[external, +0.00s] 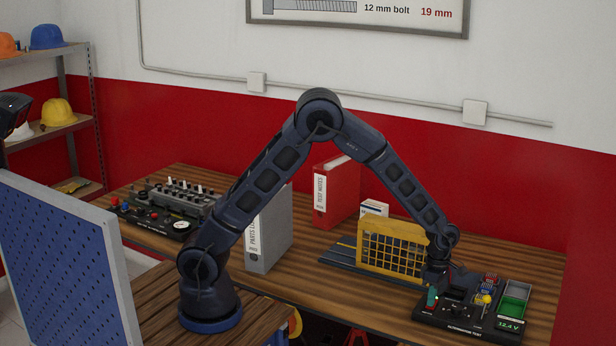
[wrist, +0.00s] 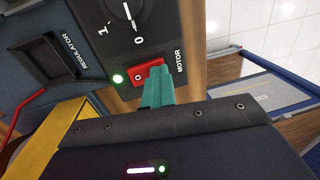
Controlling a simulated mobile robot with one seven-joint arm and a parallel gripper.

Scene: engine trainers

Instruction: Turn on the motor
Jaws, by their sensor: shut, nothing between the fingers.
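The motor switch is a small red rocker (wrist: 138,79) beside the word MOTOR on a black panel (wrist: 200,50) in the wrist view. Part of it is hidden by my gripper. In the external view my gripper (external: 432,298) is low over the left part of the black test board (external: 455,321), whose display (external: 509,325) reads 12.4 V.
A dial (wrist: 125,12) marked 0 and 1 and a REGULATOR label (wrist: 62,50) are near the switch. A yellow mesh guard (external: 385,248) stands behind the board. Grey (external: 270,232) and red (external: 338,190) binders and another trainer (external: 165,208) stand farther left.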

